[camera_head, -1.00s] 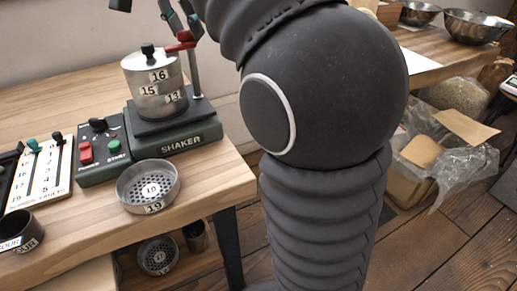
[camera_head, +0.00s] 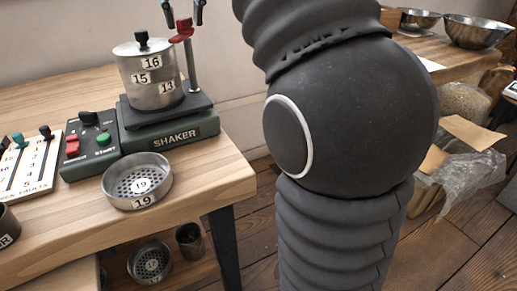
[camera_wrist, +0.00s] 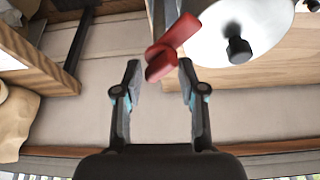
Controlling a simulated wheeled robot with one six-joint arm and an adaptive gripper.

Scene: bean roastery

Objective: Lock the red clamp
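The red clamp (camera_head: 184,29) sits at the top of the upright post on the shaker (camera_head: 174,136), beside the lidded metal sieve stack (camera_head: 150,90). In the wrist view the clamp (camera_wrist: 172,42) shows just beyond my fingertips, at the edge of the pale round lid (camera_wrist: 222,32) with its black knob. My gripper (camera_wrist: 159,72) is open and empty, its two fingers apart. In the head view only the tips of my gripper (camera_head: 183,16) show at the top edge, just above the clamp. Whether they touch it I cannot tell.
A control box (camera_head: 92,146) with red and green buttons stands left of the shaker. A loose sieve (camera_head: 137,181) lies in front, near the table (camera_head: 225,178) edge. Metal bowls (camera_head: 474,31) stand on the far right counter.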

